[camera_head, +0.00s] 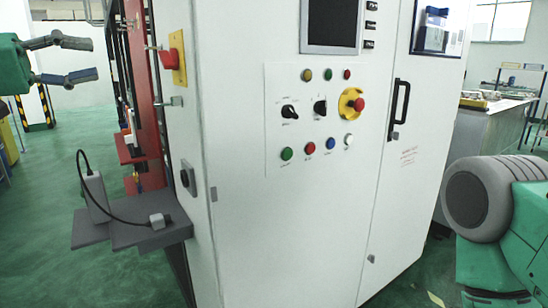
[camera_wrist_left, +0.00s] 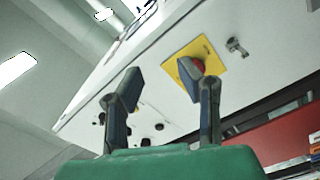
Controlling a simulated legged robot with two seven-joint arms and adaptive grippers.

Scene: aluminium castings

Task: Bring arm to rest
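My left gripper (camera_head: 87,59) comes in at the upper left of the head view, green with two dark fingers. The fingers are apart with nothing between them. It is in the air, left of the white control cabinet (camera_head: 285,215) and apart from it. In the left wrist view the open fingers (camera_wrist_left: 158,80) point toward the cabinet side. The red button on a yellow plate (camera_wrist_left: 212,55) shows partly behind one fingertip. My right arm (camera_head: 510,215) shows as green and grey links at the lower right; its gripper is out of view.
The cabinet side carries a red button on a yellow plate (camera_head: 178,58) and a grey shelf (camera_head: 130,232) with a small cabled device (camera_head: 97,192). The cabinet front has buttons and a black handle (camera_head: 399,107). A workbench (camera_head: 490,125) stands at the right. Green floor (camera_head: 50,170) is clear at the left.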

